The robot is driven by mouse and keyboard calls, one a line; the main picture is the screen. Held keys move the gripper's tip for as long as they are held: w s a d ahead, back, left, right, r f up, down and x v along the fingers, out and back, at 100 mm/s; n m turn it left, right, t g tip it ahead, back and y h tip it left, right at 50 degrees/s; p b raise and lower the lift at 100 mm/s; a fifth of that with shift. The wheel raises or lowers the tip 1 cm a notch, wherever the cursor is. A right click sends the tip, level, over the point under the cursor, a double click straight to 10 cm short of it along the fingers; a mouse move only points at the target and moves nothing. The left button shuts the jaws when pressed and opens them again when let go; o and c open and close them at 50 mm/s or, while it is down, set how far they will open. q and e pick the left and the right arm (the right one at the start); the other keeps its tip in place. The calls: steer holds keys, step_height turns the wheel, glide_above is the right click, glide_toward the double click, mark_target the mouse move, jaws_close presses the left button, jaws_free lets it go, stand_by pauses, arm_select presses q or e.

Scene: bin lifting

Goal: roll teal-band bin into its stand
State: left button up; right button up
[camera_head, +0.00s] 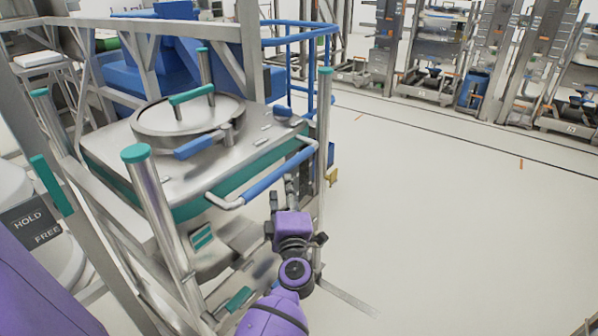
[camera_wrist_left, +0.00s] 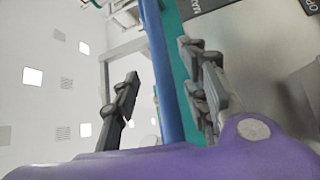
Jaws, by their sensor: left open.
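The teal-band bin (camera_head: 190,206) is a metal bin with a round lid (camera_head: 187,118) and teal-capped corner posts, on the left of the head view. A push handle with a blue sleeve (camera_head: 268,181) sticks out from its near right side. My left gripper (camera_head: 282,192) is open at this handle. In the left wrist view the blue bar (camera_wrist_left: 168,100) runs between the two spread fingers (camera_wrist_left: 160,62); I cannot tell whether they touch it. Which metal frame is the stand I cannot tell for sure. My right gripper is not in view.
A tall grey frame (camera_head: 250,50) stands beside the bin. Blue railing (camera_head: 300,42) and blue equipment are behind it. A grey vessel marked HOLD (camera_head: 28,221) is at the left edge. Racks (camera_head: 433,55) line the back. The pale floor (camera_head: 450,220) to the right is clear.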

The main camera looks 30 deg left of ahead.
mark_target(284, 170)
arm_select(q)
steer(key=shift+n, duration=0.4)
steer(key=x, duration=0.8)
steer(key=shift+w+a, duration=0.1)
steer(key=shift+w, duration=0.05)
steer(key=shift+c, duration=0.5)
jaws_close()
